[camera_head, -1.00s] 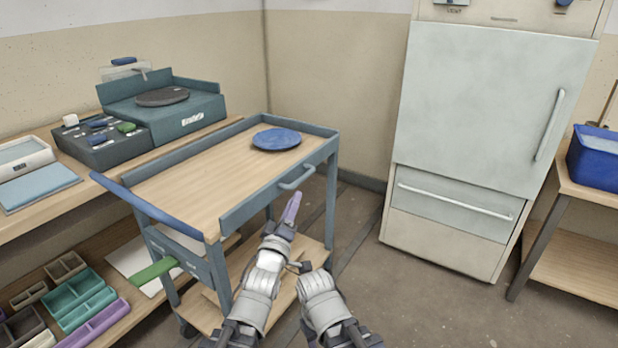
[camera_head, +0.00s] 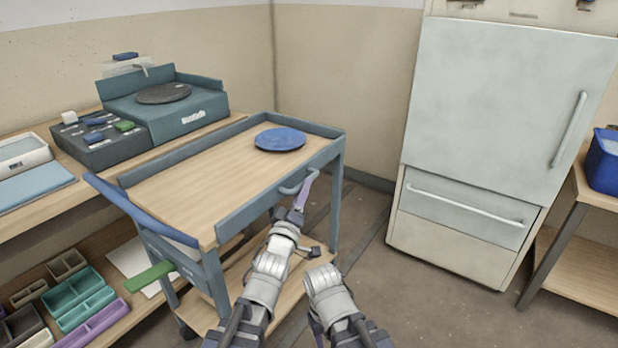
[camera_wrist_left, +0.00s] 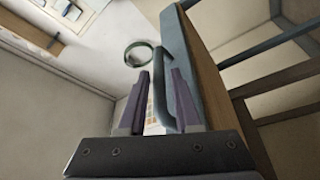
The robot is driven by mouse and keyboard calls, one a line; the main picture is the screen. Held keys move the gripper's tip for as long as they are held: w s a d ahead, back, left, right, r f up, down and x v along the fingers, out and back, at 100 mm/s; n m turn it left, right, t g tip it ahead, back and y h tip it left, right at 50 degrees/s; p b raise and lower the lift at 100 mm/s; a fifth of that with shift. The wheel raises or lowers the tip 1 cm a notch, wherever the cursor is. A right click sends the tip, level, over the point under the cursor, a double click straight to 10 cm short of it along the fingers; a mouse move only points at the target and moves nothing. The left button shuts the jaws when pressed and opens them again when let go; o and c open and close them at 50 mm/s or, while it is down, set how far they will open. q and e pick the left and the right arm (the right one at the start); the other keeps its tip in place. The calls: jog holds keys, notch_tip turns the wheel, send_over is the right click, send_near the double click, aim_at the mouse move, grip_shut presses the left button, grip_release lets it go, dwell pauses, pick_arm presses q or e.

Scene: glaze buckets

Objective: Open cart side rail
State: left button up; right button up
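The cart (camera_head: 200,185) has a wooden top with blue-grey rails. Its near side rail (camera_head: 245,212) stands upright along the top's edge and bears a curved handle (camera_head: 290,189). My left gripper (camera_head: 305,190) is at this handle. In the left wrist view, its two purple fingers (camera_wrist_left: 160,100) are apart, with the handle (camera_wrist_left: 168,78) running between them beside the rail (camera_wrist_left: 181,45). Whether a finger touches the handle is unclear. My right arm is low in the middle of the head view; its fingers cannot be made out clearly.
A blue disc (camera_head: 280,139) lies on the cart top. A blue push bar (camera_head: 135,207) sticks out at the cart's left end. A workbench (camera_head: 75,180) stands behind on the left. A pale cabinet (camera_head: 500,100) stands right, with free floor (camera_head: 420,300) before it.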

pick_arm(q)
jog(key=x, duration=0.4)
jog(key=shift+p, duration=0.3)
jog(key=shift+c, duration=0.4)
grip_shut()
